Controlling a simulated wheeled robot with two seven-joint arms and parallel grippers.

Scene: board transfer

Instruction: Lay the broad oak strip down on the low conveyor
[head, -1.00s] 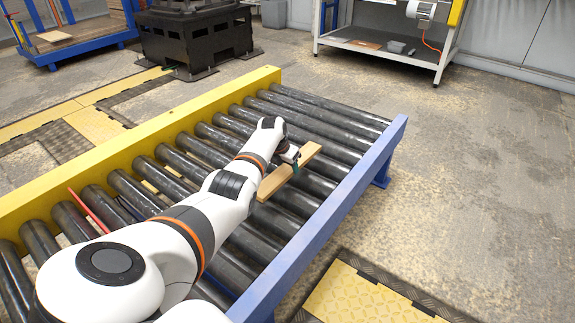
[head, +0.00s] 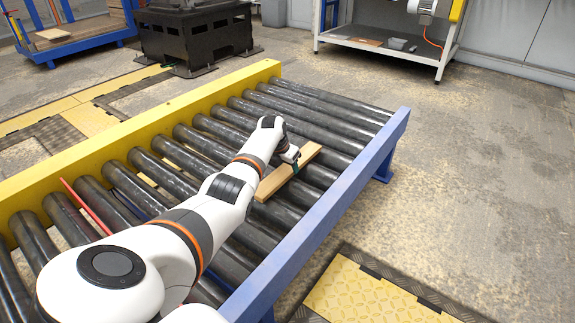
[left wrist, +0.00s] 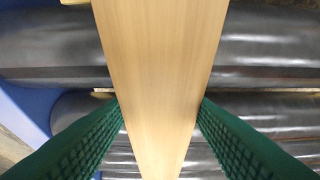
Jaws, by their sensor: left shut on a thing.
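The broad oak strip (head: 274,185) is a flat, pale wooden board lying slantwise over the rollers of the low conveyor (head: 335,200). My left gripper (head: 294,165) reaches across the conveyor from the left and is shut on the strip around its middle. In the left wrist view the strip (left wrist: 160,50) runs lengthwise between the green finger pads of the gripper (left wrist: 160,112), with the dark rollers below it. I cannot tell whether the strip touches the rollers or is slightly above them. My right gripper is not in view.
The conveyor has a yellow rail (head: 150,130) on its far side and a blue rail on its near side. Bare rollers lie beyond the strip. A black stand (head: 200,40) and a metal workbench (head: 385,50) stand behind.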

